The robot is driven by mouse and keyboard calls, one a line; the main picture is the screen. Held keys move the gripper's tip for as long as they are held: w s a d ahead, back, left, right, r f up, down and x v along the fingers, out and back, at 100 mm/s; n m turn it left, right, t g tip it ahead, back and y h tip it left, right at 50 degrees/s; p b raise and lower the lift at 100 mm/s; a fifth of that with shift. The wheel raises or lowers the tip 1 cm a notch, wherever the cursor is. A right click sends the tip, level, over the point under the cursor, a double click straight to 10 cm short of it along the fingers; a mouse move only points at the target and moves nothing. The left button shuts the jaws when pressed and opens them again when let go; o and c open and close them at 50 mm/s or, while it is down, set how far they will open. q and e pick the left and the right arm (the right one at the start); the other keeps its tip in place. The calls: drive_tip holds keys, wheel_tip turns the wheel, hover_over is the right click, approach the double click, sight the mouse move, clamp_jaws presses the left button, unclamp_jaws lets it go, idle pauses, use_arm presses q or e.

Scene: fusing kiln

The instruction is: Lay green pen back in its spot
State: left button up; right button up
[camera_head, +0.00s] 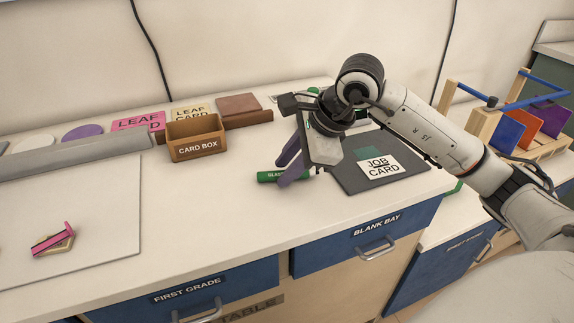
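A green pen (268,177) with white lettering lies on the white worktop, just left of the dark mat. My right gripper (287,170) points down at it from above. Its purple-grey fingers are at the pen and cover its middle and right part. I cannot tell whether they are closed on it. My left gripper is not in view. Behind my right wrist another green item (313,90) shows in part, mostly hidden.
The dark mat (350,184) bears a job card (380,167) and a green square. A card box (196,139) stands left, with leaf cards behind it. A pink item (53,240) lies on the pale board (110,205). A wooden rack (478,120) holds coloured sheets at right. The worktop's front middle is clear.

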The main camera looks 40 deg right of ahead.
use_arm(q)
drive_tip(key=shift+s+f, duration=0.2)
use_arm(e)
drive_tip(key=shift+o, duration=0.9)
drive_tip(key=shift+s+d+r, duration=0.1)
drive_tip(key=shift+s+r, duration=0.1)
drive_tip(key=shift+r, duration=0.2)
drive_tip(key=v, duration=0.9)
drive_tip(key=shift+r, duration=0.2)
drive_tip(key=shift+s, duration=0.1)
